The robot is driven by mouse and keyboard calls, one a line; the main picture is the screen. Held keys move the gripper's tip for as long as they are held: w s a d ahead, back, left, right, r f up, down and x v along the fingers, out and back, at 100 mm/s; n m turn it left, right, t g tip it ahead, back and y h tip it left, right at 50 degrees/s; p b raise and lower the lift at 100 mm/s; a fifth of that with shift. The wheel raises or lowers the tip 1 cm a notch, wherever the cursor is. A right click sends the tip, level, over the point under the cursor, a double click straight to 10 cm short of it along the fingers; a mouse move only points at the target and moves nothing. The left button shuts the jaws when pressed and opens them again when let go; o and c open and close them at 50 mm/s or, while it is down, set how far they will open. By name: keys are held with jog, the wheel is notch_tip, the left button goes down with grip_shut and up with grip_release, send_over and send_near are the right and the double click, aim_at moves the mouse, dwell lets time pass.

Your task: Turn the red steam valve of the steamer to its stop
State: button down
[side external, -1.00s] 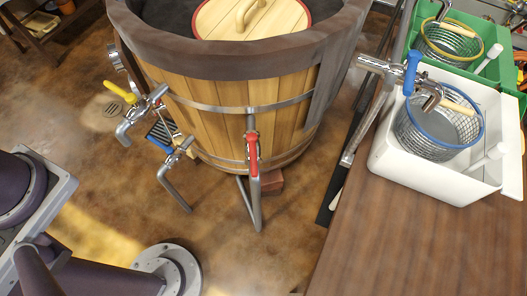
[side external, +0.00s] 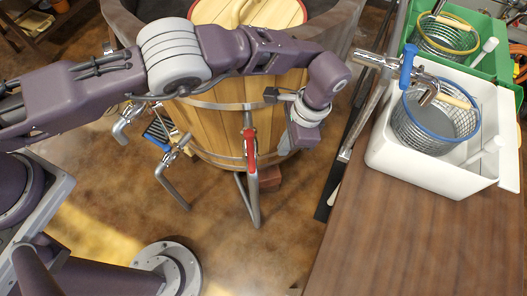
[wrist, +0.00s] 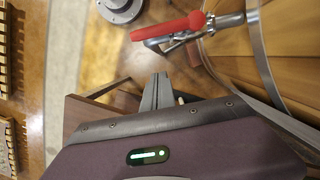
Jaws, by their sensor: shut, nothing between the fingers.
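The steamer (side external: 215,130) is a wooden barrel with metal bands and a dark rim. Its red steam valve (side external: 250,150) is on the front, with the lever hanging roughly vertical above a bent metal pipe. The red lever (wrist: 168,28) also shows at the top of the wrist view, joined to its metal fitting. My gripper (side external: 286,148) is just right of the red valve, close to the barrel wall. In the wrist view my shut fingers (wrist: 158,92) are empty and appear apart from the lever.
A blue-handled tap (side external: 183,145) is left of the red valve. At right, a wooden counter (side external: 400,235) carries a white basin (side external: 388,160) with a wire basket (side external: 408,132), under a blue-handled faucet (side external: 407,68). A green basin (side external: 502,68) stands behind. Open floor lies in front.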

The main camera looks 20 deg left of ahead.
aim_at(250, 151)
jog(key=s+a+f, duration=0.2)
jog(key=a+f, duration=0.1)
jog(key=a, duration=0.1)
jog(key=shift+s+a+f, duration=0.25)
jog(key=shift+s+f, duration=0.05)
jog(key=shift+f, duration=0.1)
